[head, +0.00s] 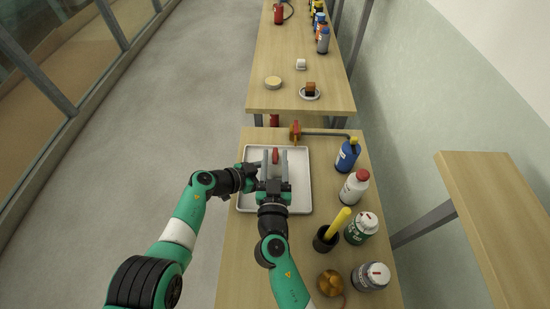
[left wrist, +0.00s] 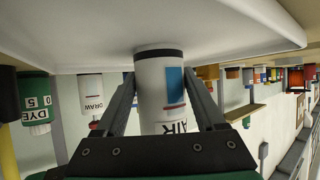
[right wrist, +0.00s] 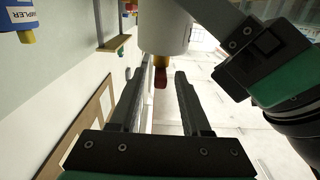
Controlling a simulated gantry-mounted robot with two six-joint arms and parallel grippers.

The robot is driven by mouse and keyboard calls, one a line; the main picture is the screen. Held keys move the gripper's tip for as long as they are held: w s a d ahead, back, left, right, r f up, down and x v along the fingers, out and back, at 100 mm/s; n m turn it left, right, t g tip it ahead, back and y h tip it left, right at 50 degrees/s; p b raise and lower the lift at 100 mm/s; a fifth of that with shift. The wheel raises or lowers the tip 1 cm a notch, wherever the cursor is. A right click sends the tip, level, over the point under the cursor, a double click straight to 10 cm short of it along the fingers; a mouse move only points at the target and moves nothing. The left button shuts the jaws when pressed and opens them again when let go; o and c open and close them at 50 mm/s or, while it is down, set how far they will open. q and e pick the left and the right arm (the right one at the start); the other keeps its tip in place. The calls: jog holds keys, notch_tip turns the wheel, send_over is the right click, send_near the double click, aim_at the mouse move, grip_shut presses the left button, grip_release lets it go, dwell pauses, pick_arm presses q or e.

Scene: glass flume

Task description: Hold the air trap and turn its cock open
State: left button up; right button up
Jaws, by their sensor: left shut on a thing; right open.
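The air trap is a white cylinder with a black end, a blue patch and "AIR" lettering, filling the middle of the left wrist view (left wrist: 158,85). My left gripper (left wrist: 160,82) is shut on its body, one finger each side. The black end is at the white tray's surface; I cannot tell whether they touch. The red cock (right wrist: 161,78) sits on a brass stem at the trap's other end; it shows in the head view (head: 276,155). My right gripper (right wrist: 154,76) is open, its fingers apart on either side of the cock. In the head view the right gripper mostly hides the trap's body.
The white tray (head: 299,196) lies on the wooden bench. Several bottles, including a blue one (head: 347,156) and a white one (head: 354,188), line its right side. A black cup (head: 325,240) with a yellow handle stands nearer. A red-handled valve (head: 295,132) is behind the tray.

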grip_shut()
jog(key=shift+f, duration=0.1)
jog(key=shift+d+f+n+y, duration=0.15)
jog(key=shift+n+y, duration=0.35)
jog(key=shift+y, duration=0.2)
jog(key=shift+n+y, duration=0.3)
jog(key=shift+y, duration=0.2)
grip_release()
jog(key=shift+r, duration=0.2)
